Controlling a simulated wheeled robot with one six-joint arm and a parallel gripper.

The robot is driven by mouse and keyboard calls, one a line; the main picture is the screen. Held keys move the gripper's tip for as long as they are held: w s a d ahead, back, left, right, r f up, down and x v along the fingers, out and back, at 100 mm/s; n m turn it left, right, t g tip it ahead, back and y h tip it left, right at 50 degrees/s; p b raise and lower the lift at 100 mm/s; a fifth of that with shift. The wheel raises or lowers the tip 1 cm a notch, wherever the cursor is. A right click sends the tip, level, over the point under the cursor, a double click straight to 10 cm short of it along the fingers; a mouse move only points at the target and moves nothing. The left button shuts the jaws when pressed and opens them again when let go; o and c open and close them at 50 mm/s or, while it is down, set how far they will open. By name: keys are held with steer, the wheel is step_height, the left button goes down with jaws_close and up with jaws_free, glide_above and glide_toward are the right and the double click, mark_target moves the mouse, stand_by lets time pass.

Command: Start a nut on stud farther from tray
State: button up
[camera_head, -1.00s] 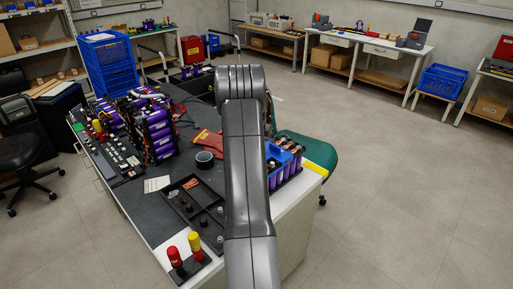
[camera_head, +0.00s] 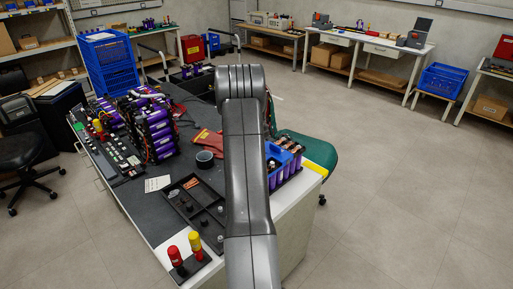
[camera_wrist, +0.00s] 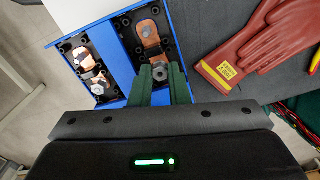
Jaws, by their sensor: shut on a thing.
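In the wrist view, my gripper (camera_wrist: 160,82) has its green fingers close together, shut on a small grey nut (camera_wrist: 160,72). It is over the near end of the right copper busbar (camera_wrist: 148,33); whether the nut touches a stud is hidden by the fingers and nut. The left copper busbar (camera_wrist: 83,55) lies in the neighbouring black holder, with a grey stud or nut (camera_wrist: 97,89) at its near end. In the head view my gripper is hidden behind my arm. The black parts tray (camera_head: 181,217) holds several small parts.
A blue frame (camera_wrist: 114,50) surrounds both busbar holders. Red gloves (camera_wrist: 262,50) lie just right of it.

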steer(key=m, duration=0.3)
steer(key=shift+f+m, duration=0.1)
steer(key=shift+m, duration=0.2)
steer(key=o, duration=0.9)
steer(key=shift+f, duration=0.1)
steer(key=shift+r+p, duration=1.9)
steer(key=shift+r, duration=1.25)
